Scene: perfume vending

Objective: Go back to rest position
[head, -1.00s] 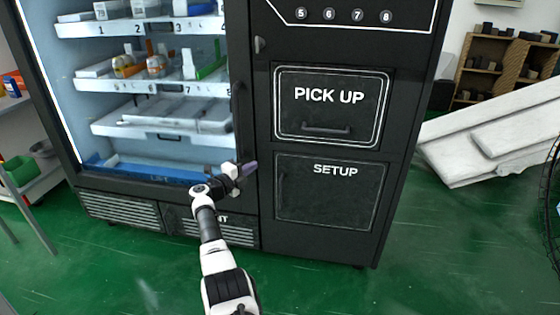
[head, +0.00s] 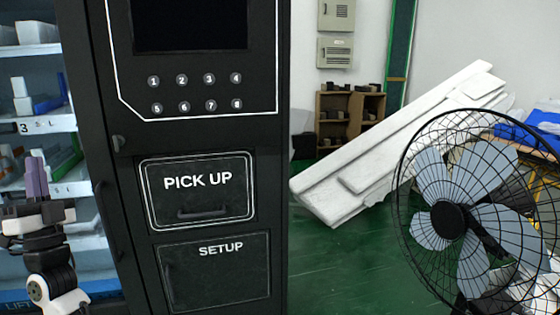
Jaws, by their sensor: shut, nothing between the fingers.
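My gripper (head: 36,178) is at the lower left of the head view, pointing up. Its purple-grey fingers are together with nothing between them. It stands in front of the glass-fronted shelves of the black vending machine (head: 112,215). I cannot tell how far it is from the glass. My forearm below it runs out of the bottom of the picture.
The machine has a closed PICK UP door (head: 198,190), a closed SETUP door (head: 215,272) and a numbered keypad (head: 195,93). A large black fan (head: 448,220) stands at the right. White slabs (head: 375,165) lean behind it. Green floor (head: 345,265) is clear between machine and fan.

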